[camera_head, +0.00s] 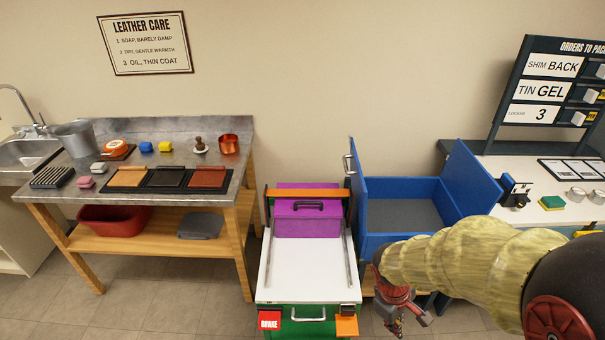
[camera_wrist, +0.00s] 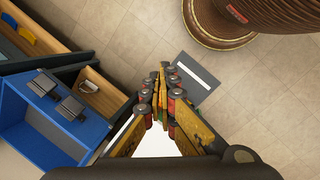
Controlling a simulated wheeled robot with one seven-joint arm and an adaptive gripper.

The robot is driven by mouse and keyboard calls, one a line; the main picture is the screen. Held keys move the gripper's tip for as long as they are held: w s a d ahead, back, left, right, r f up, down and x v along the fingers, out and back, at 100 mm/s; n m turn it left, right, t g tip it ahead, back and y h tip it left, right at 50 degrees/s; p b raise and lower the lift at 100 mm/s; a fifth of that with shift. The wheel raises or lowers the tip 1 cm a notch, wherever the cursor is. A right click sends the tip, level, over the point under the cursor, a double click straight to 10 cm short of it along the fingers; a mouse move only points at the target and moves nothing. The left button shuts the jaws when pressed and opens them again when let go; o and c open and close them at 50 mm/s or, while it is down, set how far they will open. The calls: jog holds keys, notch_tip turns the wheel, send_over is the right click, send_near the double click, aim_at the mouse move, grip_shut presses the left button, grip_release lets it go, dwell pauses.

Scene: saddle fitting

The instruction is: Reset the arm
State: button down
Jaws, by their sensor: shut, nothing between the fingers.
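My gripper (camera_head: 397,322) hangs low at the end of my arm in the head view, in front of the blue open box and right of the white-topped cart. In the wrist view my gripper (camera_wrist: 161,72) has its fingertips together with nothing between them. It points down toward the tiled floor, and a dark grey flat piece with a white stripe (camera_wrist: 195,77) lies beyond the fingertips. My arm is bent across the lower right of the head view.
The blue box (camera_head: 405,215) stands right of the white-topped cart (camera_head: 305,265), which bears a purple case (camera_head: 307,222) and a red brake sign (camera_head: 270,320). A steel-topped bench (camera_head: 225,165) is at left, an order board (camera_head: 545,85) at right. Floor shows at lower left.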

jog(key=s+a+r+m+t+y, duration=0.1)
jog(key=s+r+m+t, duration=0.1)
jog(key=r, duration=0.6)
jog(key=s+a+r+m+t, duration=0.2)
jog(key=s+r+m, duration=0.1)
jog(key=r, duration=0.4)
jog(key=s+a+r+m+t+y, duration=0.1)
jog(key=s+r+m, duration=0.1)
jog(key=r, duration=0.6)
jog(key=shift+s+a+r+m+t+y, duration=0.3)
jog(key=shift+s+m+t, duration=0.1)
jog(key=shift+s, duration=0.35)
